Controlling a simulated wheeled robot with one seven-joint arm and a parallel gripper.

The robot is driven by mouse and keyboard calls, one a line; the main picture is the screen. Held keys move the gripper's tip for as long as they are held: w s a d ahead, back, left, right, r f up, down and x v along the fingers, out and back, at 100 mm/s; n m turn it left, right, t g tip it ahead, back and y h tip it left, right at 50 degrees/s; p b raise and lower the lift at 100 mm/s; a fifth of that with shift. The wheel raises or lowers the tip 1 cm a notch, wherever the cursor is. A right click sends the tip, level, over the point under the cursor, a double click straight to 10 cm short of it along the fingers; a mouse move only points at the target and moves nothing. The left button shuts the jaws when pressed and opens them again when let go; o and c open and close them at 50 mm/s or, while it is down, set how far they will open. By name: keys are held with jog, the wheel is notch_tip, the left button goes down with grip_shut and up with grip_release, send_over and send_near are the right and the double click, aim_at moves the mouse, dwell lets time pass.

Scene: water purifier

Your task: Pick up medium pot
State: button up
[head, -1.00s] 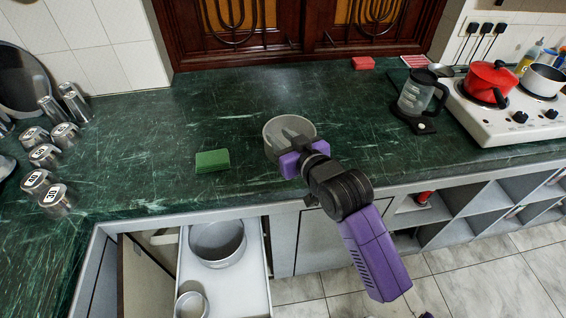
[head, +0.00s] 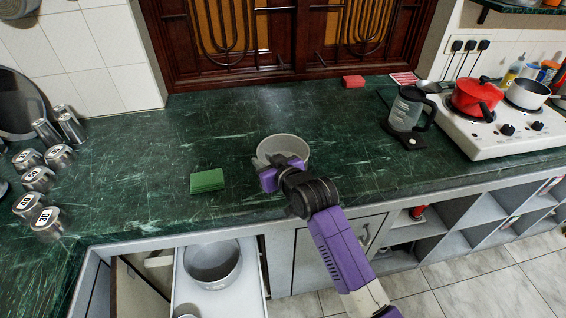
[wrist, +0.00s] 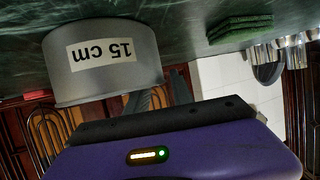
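A grey round pot (head: 284,149) stands upright on the green marbled counter. In the wrist view, which is upside down, the pot (wrist: 102,62) carries a white "15 cm" label. My gripper (head: 268,161) is at the pot's near-left rim in the head view. In the wrist view my gripper's two grey fingers (wrist: 163,93) are spread with a gap between them, at the pot's side edge. One finger is partly hidden by the pot wall; contact cannot be told. A larger grey pot (head: 212,264) sits in the open white drawer below.
A green sponge (head: 207,181) lies left of the pot. Several steel canisters (head: 38,178) stand at the far left. A coffee press (head: 407,108) and a stove (head: 500,128) with a red pot (head: 478,97) are at right.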

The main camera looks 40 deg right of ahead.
grip_shut()
